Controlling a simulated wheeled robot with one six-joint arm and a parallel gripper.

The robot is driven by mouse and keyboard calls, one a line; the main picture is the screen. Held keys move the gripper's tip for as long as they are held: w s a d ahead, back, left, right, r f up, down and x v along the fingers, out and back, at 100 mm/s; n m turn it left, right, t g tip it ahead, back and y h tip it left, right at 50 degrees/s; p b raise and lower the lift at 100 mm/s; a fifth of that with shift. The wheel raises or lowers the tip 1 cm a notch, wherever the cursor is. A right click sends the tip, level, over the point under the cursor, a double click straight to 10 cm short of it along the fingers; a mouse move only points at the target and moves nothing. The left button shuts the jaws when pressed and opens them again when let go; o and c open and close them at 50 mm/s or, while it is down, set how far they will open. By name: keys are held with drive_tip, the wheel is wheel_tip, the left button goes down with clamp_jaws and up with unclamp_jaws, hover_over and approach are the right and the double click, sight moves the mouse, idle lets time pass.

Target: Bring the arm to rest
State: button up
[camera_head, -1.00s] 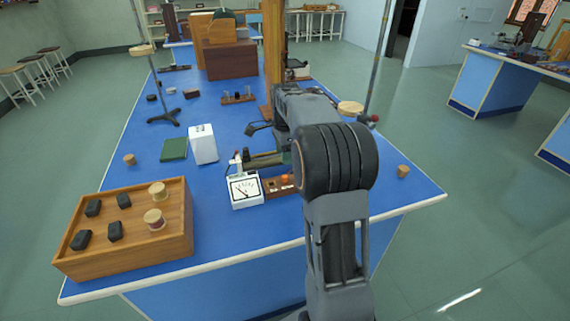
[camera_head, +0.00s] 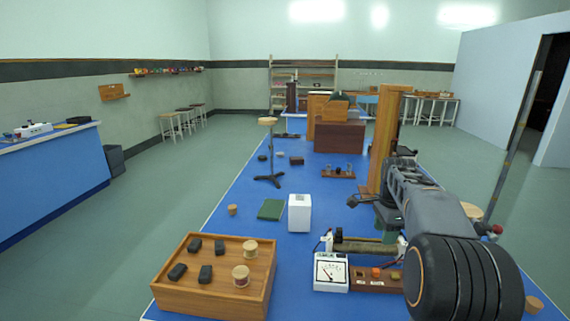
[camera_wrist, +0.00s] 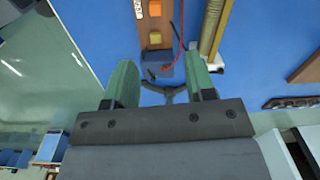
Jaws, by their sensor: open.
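My arm reaches over the blue bench (camera_head: 215,235) from the lower right of the head view. In the wrist view my gripper (camera_wrist: 162,72) has two green fingers standing wide apart, with nothing between them. Below and beyond them are a wooden block with orange and yellow parts (camera_wrist: 154,38), a red wire and a long brass-coloured rod or coil (camera_wrist: 212,28). In the head view the arm's end is above the bench near the coil apparatus (camera_head: 365,247); the fingertips are mostly hidden.
A wooden box with dark blocks and cork-topped pieces (camera_head: 205,305) stands front left. A stand (camera_head: 268,150) rises further back.

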drive_tip(key=s+a+r+n+t+p, duration=0.1)
drive_tip(key=s+a+n+p, duration=0.3)
drive_tip(key=s+a+n, duration=0.3)
drive_tip(key=s+a+r+n+t+p, duration=0.1)
drive_tip(key=s+a+n+p, duration=0.3)
drive_tip(key=s+a+n, duration=0.4)
drive_tip(key=shift+s+a+r+n+t, duration=0.25)
drive_tip(key=shift+s+n+t, duration=0.45)
drive_tip(key=shift+s+n, duration=1.9)
drive_tip(key=shift+s+m, duration=0.65)
drive_tip(key=shift+m, duration=0.05)
